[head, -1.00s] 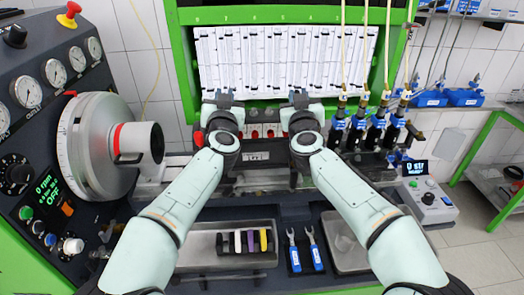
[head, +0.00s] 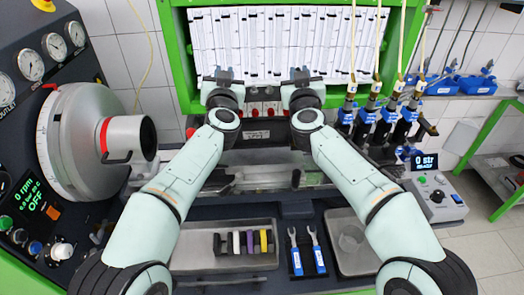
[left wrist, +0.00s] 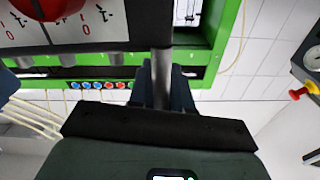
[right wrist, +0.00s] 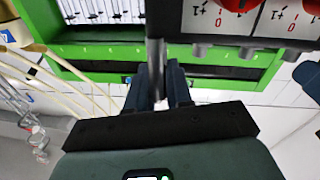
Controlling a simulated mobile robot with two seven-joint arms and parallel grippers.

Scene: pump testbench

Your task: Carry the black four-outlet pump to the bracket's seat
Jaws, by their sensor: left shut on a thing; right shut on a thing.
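The black pump (head: 285,133) hangs between my two hands in the head view, with a row of red knobs and a white label on it. Its white marked plate and a red knob show in the left wrist view (left wrist: 95,32) and in the right wrist view (right wrist: 270,20). My left gripper (head: 222,75) is shut on the pump's left end, at a grey bar (left wrist: 162,78). My right gripper (head: 300,74) is shut on its right end, at a similar bar (right wrist: 155,68). I cannot make out the bracket's seat clearly.
A green frame with white gauge tubes (head: 265,45) stands behind the pump. A large grey drum (head: 85,140) is at left. Blue-bodied injectors with hoses (head: 385,122) stand at right. A tray (head: 190,250) with coloured pieces and two blue-handled tools (head: 307,250) lie in front.

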